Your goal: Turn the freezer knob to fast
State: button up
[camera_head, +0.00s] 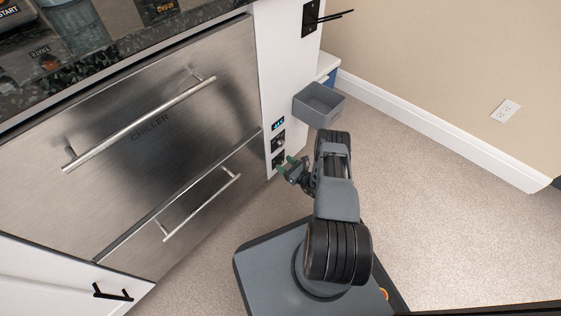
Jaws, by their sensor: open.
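A narrow white control panel (270,100) stands at the right end of the steel chiller front. It carries a small lit display (278,124) with a dark knob plate (278,142) below it. A second dark plate (278,157) sits lower, close to my gripper. The labels and knob pointers are too small to read, so I cannot tell which knob is the freezer's or its setting.
The steel chiller drawers (150,125) have long bar handles (140,125) that stick out to the left. A grey open bin (319,103) is mounted just above and right of my arm. Black prongs (335,16) stick out higher up. Carpet (440,190) to the right is clear.

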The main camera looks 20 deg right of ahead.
jog(key=shift+w+a, duration=0.2)
jog(key=shift+w, duration=0.05)
jog(key=shift+a, duration=0.1)
jog(key=shift+c, duration=0.2)
jog(key=c, duration=0.9)
